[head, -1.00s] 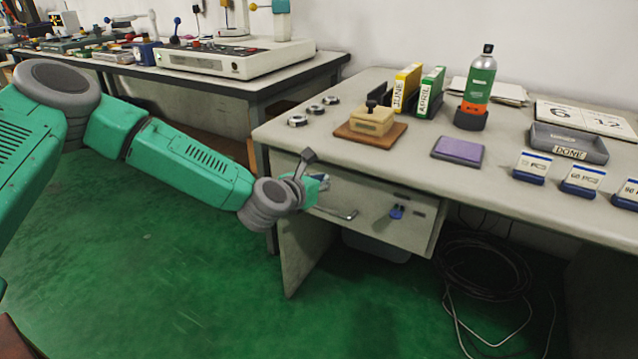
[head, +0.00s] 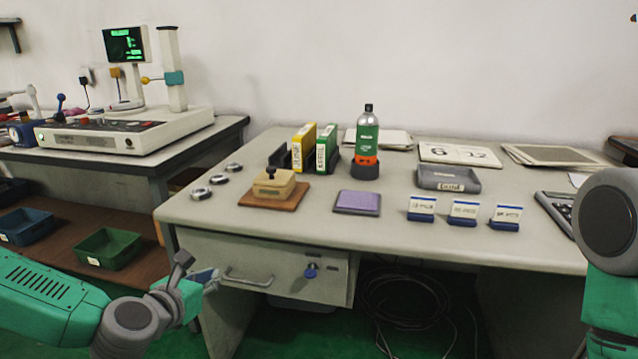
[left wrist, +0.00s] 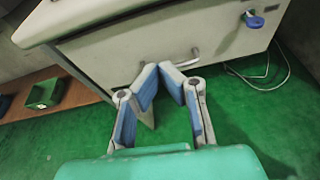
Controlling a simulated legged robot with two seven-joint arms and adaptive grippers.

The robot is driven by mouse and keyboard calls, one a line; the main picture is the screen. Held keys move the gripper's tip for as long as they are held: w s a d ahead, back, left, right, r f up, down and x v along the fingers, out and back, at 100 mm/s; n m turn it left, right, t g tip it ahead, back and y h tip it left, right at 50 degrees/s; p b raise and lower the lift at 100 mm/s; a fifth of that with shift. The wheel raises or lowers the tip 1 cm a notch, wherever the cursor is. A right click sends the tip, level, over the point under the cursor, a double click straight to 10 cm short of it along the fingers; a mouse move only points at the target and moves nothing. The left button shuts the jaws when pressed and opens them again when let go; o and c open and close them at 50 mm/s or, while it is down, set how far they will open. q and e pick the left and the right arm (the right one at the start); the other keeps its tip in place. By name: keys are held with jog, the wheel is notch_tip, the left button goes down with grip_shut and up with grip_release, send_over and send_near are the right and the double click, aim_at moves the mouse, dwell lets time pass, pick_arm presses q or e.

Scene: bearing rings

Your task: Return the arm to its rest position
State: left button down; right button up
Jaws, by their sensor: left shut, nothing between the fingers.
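My left gripper (head: 212,278) is in front of the desk's left end, below the desktop and left of the drawer handle. It holds nothing. In the left wrist view its blue-padded fingers (left wrist: 167,72) come together at the tips, with the desk front and green floor beyond them. My left arm (head: 50,300) comes in low from the left edge. Part of my right arm (head: 610,240) shows at the right edge; its gripper is outside the frame.
The desk (head: 300,222) has a drawer handle (head: 248,277) and a blue key (head: 311,271) close to my left gripper. Several metal rings (head: 218,179), a wooden stamp block (head: 273,186) and a purple pad (head: 357,201) lie on top. Cables (head: 405,300) lie underneath.

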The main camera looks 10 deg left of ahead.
pick_arm(q)
jog(key=s+d+f+m+g+h+p, duration=0.1)
jog(key=s+d+f+m+g+p, duration=0.1)
jog(key=s+d+f+m+g, duration=0.55)
jog(key=s+d+f+m+g+h+p, duration=0.1)
jog(key=s+d+f+m+h+p, duration=0.2)
jog(key=s+m, duration=0.85)
jog(key=s+a+f+m+g+y+p, duration=0.1)
jog(key=s+a+m+g+y, duration=0.1)
jog(key=s+a+m, duration=0.3)
jog(key=s+a+f+m+g+y+p, duration=0.1)
jog(key=s+a+m+g+y+p, duration=0.1)
jog(key=s+a+m, duration=0.3)
jog(key=s+m+g+y, duration=0.1)
jog(key=s+m, duration=0.3)
jog(key=m, duration=0.1)
jog(key=shift+s+f+m, duration=0.2)
jog(key=shift+f+m, duration=0.15)
jog(key=shift+m, duration=0.05)
jog(key=shift+w, duration=0.1)
